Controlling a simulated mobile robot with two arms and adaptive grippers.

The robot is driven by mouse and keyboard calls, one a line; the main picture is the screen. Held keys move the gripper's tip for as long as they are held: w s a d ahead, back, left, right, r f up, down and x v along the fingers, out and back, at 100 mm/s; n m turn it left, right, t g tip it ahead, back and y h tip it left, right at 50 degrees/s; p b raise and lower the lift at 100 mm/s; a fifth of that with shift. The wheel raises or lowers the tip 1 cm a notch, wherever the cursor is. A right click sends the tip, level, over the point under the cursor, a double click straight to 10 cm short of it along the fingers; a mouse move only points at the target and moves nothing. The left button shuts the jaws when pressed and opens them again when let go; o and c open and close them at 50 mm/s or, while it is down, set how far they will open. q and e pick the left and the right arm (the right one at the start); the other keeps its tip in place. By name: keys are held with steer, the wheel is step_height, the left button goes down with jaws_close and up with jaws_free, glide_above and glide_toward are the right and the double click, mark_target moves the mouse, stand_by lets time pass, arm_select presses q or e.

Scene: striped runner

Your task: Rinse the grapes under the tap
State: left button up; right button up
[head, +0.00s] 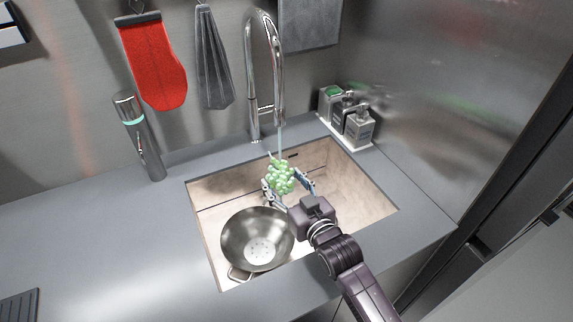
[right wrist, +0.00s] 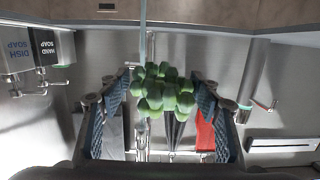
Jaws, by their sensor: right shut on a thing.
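A bunch of green grapes (head: 281,174) is held over the sink (head: 355,195), below the tap (head: 249,75). A thin stream of water (head: 280,140) runs down from the tap onto the grapes. My right gripper (head: 287,184) is shut on the bunch, with a blue-grey finger on each side. The right wrist view shows the grapes (right wrist: 165,92) between the two fingers, with the stream (right wrist: 143,35) meeting them left of centre. My left gripper is out of view.
A metal colander (head: 236,228) sits in the sink's front left part. Soap bottles (head: 359,125) stand at the back right corner. A tall metal flask (head: 143,145) stands left of the sink. A red mitt (head: 153,65) and a grey cloth (head: 212,60) hang behind. The left counter is mostly clear.

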mark_target(276, 192)
steer(key=shift+s+a+r+p, duration=0.1)
steer(key=shift+s+a+p, duration=0.35)
steer(key=shift+s, duration=0.5)
steer(key=shift+s+a+r+p, duration=0.1)
steer(key=shift+s+a+p, duration=0.15)
steer(key=shift+s+a, duration=0.45)
steer(key=shift+s+d, duration=0.2)
steer(key=s+a+r+p, duration=0.2)
steer(key=s+r+p, duration=0.2)
steer(key=p, duration=0.1)
steer(key=shift+s+a, duration=0.15)
steer(key=shift+s, duration=0.1)
steer(key=shift+f, duration=0.1)
stand_by(0.4)
